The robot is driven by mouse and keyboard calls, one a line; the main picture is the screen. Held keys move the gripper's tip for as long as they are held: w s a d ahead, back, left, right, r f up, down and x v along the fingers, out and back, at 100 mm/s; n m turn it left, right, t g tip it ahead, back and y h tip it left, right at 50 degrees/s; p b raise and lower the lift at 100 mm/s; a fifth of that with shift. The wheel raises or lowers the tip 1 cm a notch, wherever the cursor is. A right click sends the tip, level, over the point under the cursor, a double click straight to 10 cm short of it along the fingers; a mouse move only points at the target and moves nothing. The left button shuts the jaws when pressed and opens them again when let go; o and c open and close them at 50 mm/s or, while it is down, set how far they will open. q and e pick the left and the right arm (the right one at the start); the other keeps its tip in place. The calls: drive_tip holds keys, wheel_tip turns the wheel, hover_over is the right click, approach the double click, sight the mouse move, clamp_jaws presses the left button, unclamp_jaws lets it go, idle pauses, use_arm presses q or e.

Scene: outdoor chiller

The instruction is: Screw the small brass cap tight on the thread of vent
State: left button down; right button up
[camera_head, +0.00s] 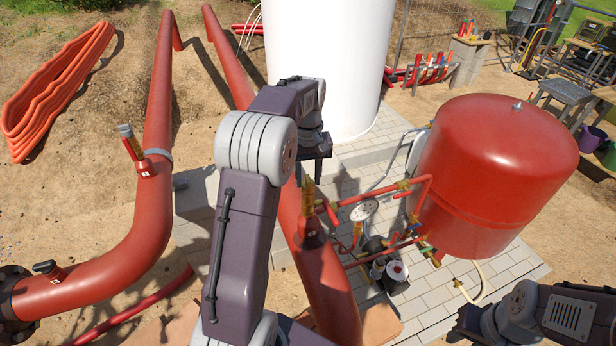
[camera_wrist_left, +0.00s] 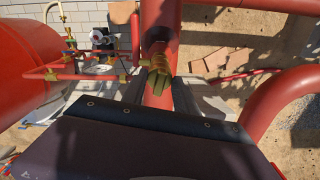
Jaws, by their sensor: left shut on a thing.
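The brass vent (camera_head: 308,203) stands upright on the middle red pipe, on a red stub. Its brass top also shows in the wrist view (camera_wrist_left: 158,72), upper middle. My left gripper (camera_head: 309,181) is directly above the vent, pointing down. It is shut on the small brass cap, at or just over the vent's top. The cap is hard to tell from the vent's brass, and the gripper hides part of the join. I cannot tell how far the cap sits on the thread.
A left red pipe (camera_head: 152,190) carries a grey-topped fitting (camera_head: 130,141) and a black-knobbed fitting (camera_head: 48,268). Right of the vent are a pressure gauge (camera_head: 364,209), thin red piping and a large red tank (camera_head: 490,170). A white cylinder (camera_head: 325,60) stands behind.

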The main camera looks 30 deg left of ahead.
use_arm(q)
drive_tip(key=m+p, duration=0.1)
drive_tip(key=m, duration=0.1)
drive_tip(key=m+p, duration=0.1)
drive_tip(key=shift+r+m, duration=0.35)
drive_tip(key=shift+m, duration=0.05)
drive_tip(key=shift+f+b, duration=0.35)
drive_tip(key=shift+b, duration=0.05)
drive_tip(key=c, duration=1.1)
unclamp_jaws()
drive_tip(key=o, duration=0.5)
drive_tip(key=shift+s, duration=0.15)
drive_tip(key=shift+o, duration=1)
